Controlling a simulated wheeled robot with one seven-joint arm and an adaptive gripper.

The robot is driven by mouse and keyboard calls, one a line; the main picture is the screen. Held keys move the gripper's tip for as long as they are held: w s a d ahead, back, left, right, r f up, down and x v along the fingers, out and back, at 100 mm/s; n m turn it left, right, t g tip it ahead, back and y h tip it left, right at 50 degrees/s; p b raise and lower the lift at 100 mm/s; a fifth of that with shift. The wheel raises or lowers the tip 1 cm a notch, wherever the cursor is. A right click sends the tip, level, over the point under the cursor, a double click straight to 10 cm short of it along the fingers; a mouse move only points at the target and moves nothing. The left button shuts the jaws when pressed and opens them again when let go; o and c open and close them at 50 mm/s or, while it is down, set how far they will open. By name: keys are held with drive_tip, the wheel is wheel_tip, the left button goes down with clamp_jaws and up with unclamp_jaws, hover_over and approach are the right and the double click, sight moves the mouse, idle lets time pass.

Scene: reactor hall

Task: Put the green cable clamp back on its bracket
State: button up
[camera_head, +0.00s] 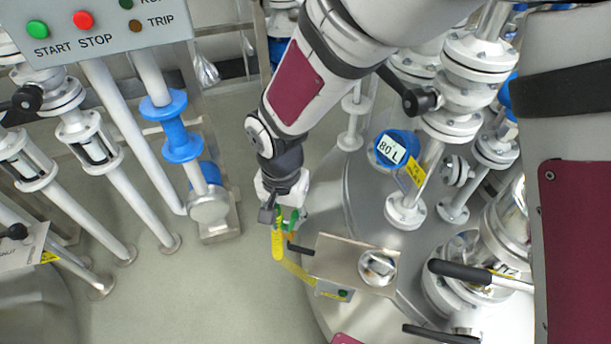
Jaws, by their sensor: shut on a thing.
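My gripper (278,214) points down near the middle of the view, shut on the green cable clamp (292,224). Only small green parts of the clamp show beside the fingers; the rest is hidden by them. A yellow elongated piece (278,242) hangs just below the fingers; I cannot tell whether it joins the clamp. A yellow strip (297,270) runs from near it toward a steel box (340,252) on the vessel, to the lower right of my gripper. I cannot make out the clamp's bracket for certain.
A black lever (300,249) sticks out left of the box, close below my gripper. Flanged white pipes and a blue gauge marked 80 L (392,149) crowd the right. A control panel (100,25) and pipes fill the left. Floor (200,290) at lower left is clear.

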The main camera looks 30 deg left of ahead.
sight(287, 228)
drive_tip(key=shift+f, duration=0.3)
idle(0.4)
drive_tip(key=shift+f+b, duration=0.35)
drive_tip(key=shift+b, duration=0.15)
drive_tip(key=shift+f+b, duration=1.2)
drive_tip(key=shift+f, duration=0.35)
idle(1.2)
drive_tip(key=o, duration=1)
drive_tip(key=shift+o, duration=0.2)
drive_tip(key=shift+r, duration=0.1)
wheel_tip(287, 228, up, 12)
drive_tip(key=shift+f, duration=0.1)
